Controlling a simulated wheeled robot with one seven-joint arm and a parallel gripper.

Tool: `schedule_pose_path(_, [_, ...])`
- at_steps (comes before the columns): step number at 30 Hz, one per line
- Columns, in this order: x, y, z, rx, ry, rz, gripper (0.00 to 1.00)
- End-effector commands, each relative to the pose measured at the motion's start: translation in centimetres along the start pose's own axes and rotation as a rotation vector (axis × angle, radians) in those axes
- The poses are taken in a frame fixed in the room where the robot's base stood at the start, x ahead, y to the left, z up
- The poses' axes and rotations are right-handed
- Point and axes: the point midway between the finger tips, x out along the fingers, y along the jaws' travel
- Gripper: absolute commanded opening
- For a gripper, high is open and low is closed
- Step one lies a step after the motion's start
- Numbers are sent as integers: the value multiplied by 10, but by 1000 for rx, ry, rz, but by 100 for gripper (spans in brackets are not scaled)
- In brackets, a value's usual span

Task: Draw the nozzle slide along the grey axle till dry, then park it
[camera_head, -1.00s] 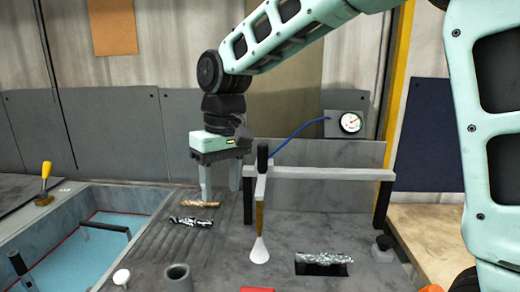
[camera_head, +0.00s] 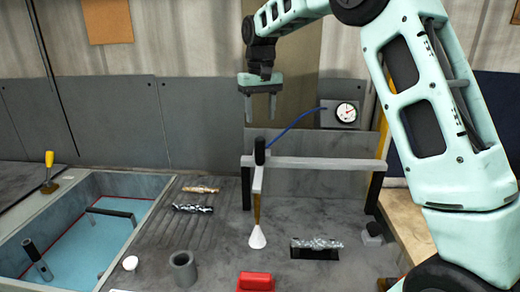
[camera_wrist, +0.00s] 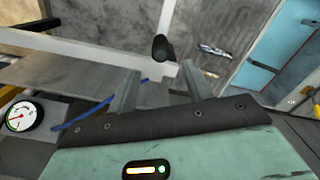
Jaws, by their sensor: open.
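The nozzle slide hangs on a pale rail (camera_head: 330,163). It has a black upright handle (camera_head: 260,151), a brown stem and a white cone nozzle (camera_head: 257,238) pointing down. A silver-grey axle (camera_head: 318,242) lies over a dark slot to the right of the nozzle. Another dark silver axle (camera_head: 193,208) and a bronze one (camera_head: 200,190) lie on the ribbed bed at left. My gripper (camera_head: 260,112) is open and empty, fingers down, above the handle and apart from it in the head view. In the wrist view, the handle top (camera_wrist: 160,47) shows beyond my fingertips (camera_wrist: 158,80).
A dial gauge (camera_head: 346,112) with a blue hose stands behind the rail. A blue-floored basin (camera_head: 85,245) is at left, with a yellow-handled tool (camera_head: 49,172) beside it. A grey cup (camera_head: 183,269) and a red block (camera_head: 255,281) stand in front. A dark knob (camera_head: 374,234) is at right.

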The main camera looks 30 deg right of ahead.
Motion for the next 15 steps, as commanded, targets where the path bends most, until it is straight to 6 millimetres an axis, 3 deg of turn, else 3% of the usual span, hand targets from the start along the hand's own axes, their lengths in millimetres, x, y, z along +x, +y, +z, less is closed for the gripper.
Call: schedule_pose_path(15, [100,-1,1,-2,-3,-1,50])
